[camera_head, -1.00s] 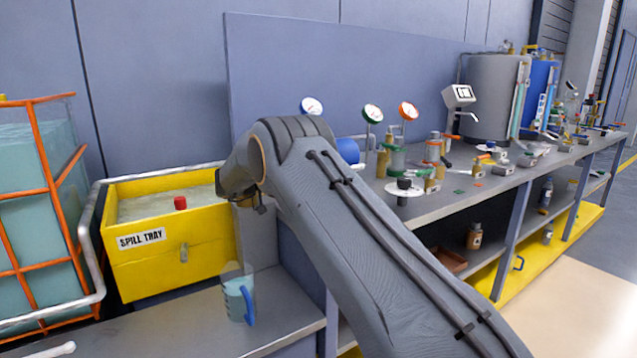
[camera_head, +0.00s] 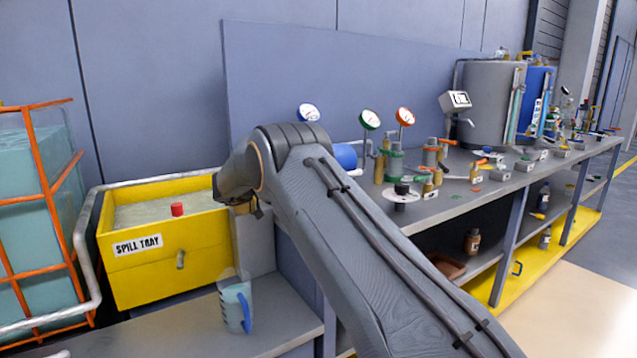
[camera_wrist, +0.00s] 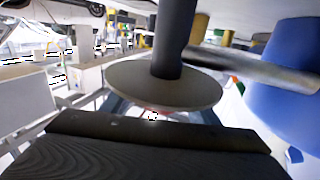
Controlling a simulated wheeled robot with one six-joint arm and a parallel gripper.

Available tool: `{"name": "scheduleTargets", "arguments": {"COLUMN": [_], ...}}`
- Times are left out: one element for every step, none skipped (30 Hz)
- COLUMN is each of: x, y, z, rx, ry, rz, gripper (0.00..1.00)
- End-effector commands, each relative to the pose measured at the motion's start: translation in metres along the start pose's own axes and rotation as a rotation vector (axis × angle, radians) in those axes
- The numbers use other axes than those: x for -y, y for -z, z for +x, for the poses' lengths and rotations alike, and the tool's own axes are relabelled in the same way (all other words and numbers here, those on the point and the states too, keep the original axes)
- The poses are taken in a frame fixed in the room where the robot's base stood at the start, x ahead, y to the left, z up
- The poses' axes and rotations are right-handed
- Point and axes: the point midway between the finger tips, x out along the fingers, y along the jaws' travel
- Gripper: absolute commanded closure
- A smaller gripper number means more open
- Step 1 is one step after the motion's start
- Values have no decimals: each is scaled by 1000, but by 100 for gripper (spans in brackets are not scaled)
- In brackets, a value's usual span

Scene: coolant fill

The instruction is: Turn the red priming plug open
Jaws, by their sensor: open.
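A small red cylinder (camera_head: 177,209) shows at the yellow spill tray (camera_head: 205,250); I cannot tell whether it is the priming plug. My gripper (camera_head: 257,210) is mostly hidden behind my arm, to the right of the tray, and only a dark part of it shows. In the wrist view a wide dark part of my gripper (camera_wrist: 150,145) fills the bottom. Just beyond it are a grey disc (camera_wrist: 125,92) and a dark upright post (camera_wrist: 172,45). A tiny red patch (camera_wrist: 155,111) shows under the disc, too small to identify. I see nothing held.
A blue cylinder (camera_head: 345,156) lies close to the right of my wrist and looms large in the wrist view (camera_wrist: 280,85). Valves and gauges crowd the grey bench (camera_head: 450,205). A clear jug (camera_head: 234,303) with a blue handle stands on the lower shelf.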

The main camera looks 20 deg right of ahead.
Motion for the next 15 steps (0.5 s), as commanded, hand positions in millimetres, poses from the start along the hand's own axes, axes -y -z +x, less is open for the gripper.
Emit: {"name": "scheduleTargets", "arguments": {"x": [0, 0, 0, 0, 0, 0, 0, 0, 0, 0, 0, 0, -1, 0, 0], "y": [6, 10, 16, 21, 27, 35, 41, 46, 54, 60, 65, 71, 75, 79, 84], "z": [0, 0, 1, 1, 1, 1, 1, 1, 1, 1, 2, 2, 2, 2, 2], "rx": [1, 1, 1, 1, 1, 1, 1, 1, 1, 1, 1, 0, 0, 0, 1], "ry": [0, -1, -1, -1, -2, -2, -2, -2, -2, -2, -2, -2, -2, -2, -2], "rz": [3, 3, 4, 5, 5, 5, 6, 5, 5, 6, 6, 4, 4, 4, 3], "gripper": [46, 46, 46, 46, 46, 46, 46, 46, 46, 46, 46, 46, 46, 46, 46]}}
